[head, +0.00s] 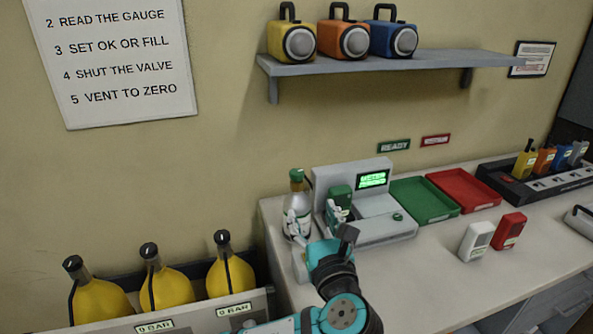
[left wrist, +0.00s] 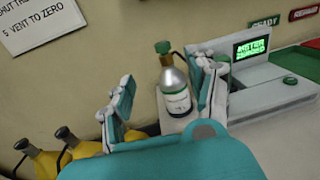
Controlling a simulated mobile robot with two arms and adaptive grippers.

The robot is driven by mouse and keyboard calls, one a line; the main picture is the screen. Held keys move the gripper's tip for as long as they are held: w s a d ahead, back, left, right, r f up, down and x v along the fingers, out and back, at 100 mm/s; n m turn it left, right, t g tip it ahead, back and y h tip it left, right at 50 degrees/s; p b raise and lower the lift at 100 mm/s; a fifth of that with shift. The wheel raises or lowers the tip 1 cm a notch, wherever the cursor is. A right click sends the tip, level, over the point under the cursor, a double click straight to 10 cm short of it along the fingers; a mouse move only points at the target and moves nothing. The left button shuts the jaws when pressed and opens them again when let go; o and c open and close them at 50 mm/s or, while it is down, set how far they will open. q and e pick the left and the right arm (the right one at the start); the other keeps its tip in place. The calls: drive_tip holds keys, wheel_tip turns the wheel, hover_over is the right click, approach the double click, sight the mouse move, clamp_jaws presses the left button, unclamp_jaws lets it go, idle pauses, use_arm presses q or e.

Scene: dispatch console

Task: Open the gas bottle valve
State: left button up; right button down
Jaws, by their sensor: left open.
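A silver gas bottle (head: 299,212) with a white label stands upright at the left end of the counter, beside the grey meter console. It also shows in the left wrist view (left wrist: 176,95). Its green valve knob (head: 296,175) sits on top, above a brass-coloured neck, and is plain in the left wrist view (left wrist: 163,47). My left gripper (head: 319,236) is open and empty, just in front of the bottle. In the left wrist view its fingers (left wrist: 163,100) are spread, the bottle showing beyond the gap, nearer the right finger. I see no contact with the knob.
The meter console (head: 385,229), with a lit green screen, stands close right of the bottle. Green (head: 425,203) and red (head: 468,187) trays lie beyond it. The counter's front is mostly clear.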

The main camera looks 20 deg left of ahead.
sight(299, 177)
use_arm(q)
drive_tip(key=p+x, duration=0.2)
drive_tip(key=x, duration=1.5)
drive_tip(key=shift+w, duration=0.1)
drive_tip(key=c, duration=1.2)
drive_tip(key=shift+f, duration=0.1)
clamp_jaws()
drive_tip(key=shift+w, duration=0.1)
